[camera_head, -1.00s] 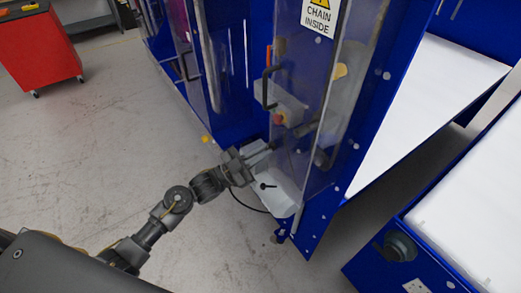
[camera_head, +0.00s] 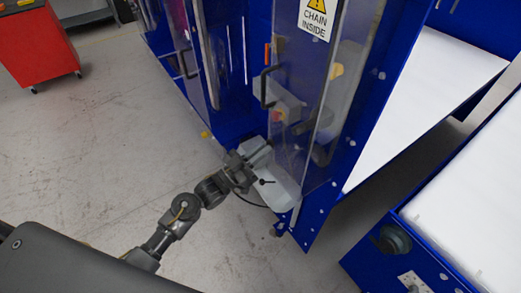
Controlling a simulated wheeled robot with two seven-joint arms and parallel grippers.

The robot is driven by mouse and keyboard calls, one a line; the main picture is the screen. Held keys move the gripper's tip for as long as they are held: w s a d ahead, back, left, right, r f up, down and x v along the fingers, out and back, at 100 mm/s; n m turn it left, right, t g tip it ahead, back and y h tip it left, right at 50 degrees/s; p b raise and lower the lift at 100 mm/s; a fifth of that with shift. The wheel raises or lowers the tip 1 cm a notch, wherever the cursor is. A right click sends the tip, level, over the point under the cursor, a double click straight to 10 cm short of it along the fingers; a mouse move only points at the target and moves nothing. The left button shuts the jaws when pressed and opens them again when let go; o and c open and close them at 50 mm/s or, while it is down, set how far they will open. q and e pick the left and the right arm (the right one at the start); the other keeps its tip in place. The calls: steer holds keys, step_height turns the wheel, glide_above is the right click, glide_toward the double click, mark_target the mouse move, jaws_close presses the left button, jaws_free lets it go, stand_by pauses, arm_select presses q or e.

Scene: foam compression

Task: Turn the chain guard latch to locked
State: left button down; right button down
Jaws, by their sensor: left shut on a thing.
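The chain guard (camera_head: 295,150) is a clear panel on the blue machine, with a yellow and white "CHAIN INSIDE" sign (camera_head: 319,16) and a black pull handle (camera_head: 265,88). My left gripper (camera_head: 256,158) is at the guard's lower left edge, above a pale grey housing (camera_head: 283,192). It is shut on what appears to be the chain guard latch, which the fingers mostly hide; I cannot tell its angle. A small black lever (camera_head: 267,182) shows just below the gripper. My right gripper is not in view.
A red tool cabinet (camera_head: 38,45) stands at the far left. White-topped blue tables (camera_head: 470,185) stand at the right. A dark cable (camera_head: 250,202) curves below the gripper. The grey floor (camera_head: 90,150) at the left is clear.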

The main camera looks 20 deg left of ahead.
arm_select(q)
steer(key=shift+r, duration=0.2)
steer(key=c, duration=1.6)
jaws_free()
steer(key=shift+o, duration=0.4)
steer(key=shift+f, duration=0.1)
steer(key=b+v, duration=0.4)
steer(key=v, duration=0.6)
steer(key=shift+s+a+f, duration=0.2)
steer(key=shift+s+f, duration=0.05)
